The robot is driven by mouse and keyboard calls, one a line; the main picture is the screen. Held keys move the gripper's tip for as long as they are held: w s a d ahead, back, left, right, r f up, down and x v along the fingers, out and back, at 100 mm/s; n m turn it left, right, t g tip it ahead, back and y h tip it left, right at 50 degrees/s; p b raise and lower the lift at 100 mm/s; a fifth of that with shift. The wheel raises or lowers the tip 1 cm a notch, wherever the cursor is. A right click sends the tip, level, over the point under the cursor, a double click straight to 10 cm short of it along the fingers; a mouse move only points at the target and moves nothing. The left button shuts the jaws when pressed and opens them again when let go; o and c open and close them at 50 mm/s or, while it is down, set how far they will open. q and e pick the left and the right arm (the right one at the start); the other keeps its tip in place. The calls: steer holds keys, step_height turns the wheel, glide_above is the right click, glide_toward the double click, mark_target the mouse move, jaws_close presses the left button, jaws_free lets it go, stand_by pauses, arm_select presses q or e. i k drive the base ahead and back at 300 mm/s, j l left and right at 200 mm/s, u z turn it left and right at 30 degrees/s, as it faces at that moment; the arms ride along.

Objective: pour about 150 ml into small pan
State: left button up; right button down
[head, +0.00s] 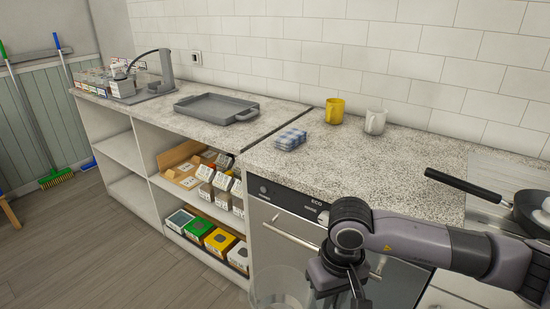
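A pan (528,210) with a long black handle (463,185) sits at the right edge in the head view, partly cut off. The handle points left over the speckled counter. I cannot tell whether it is the small pan. A clear, see-through vessel (281,290) shows at the bottom edge, in front of the dishwasher, its lower part cut off. My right gripper (352,296) points down just right of the vessel, with its fingertips near the frame's bottom. I cannot tell whether it holds the vessel. My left gripper is out of view.
A yellow mug (335,110), a white mug (375,121) and a blue-white folded cloth or packet (290,139) are on the counter (350,165). A grey tray (215,108) lies on the left counter. Shelves below hold several boxes (220,242). The counter's middle is clear.

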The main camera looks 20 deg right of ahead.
mark_target(526, 202)
steer(key=i+j+z, duration=0.5)
steer(key=j+z, duration=0.2)
steer(key=j, duration=0.25)
steer(key=i, duration=0.05)
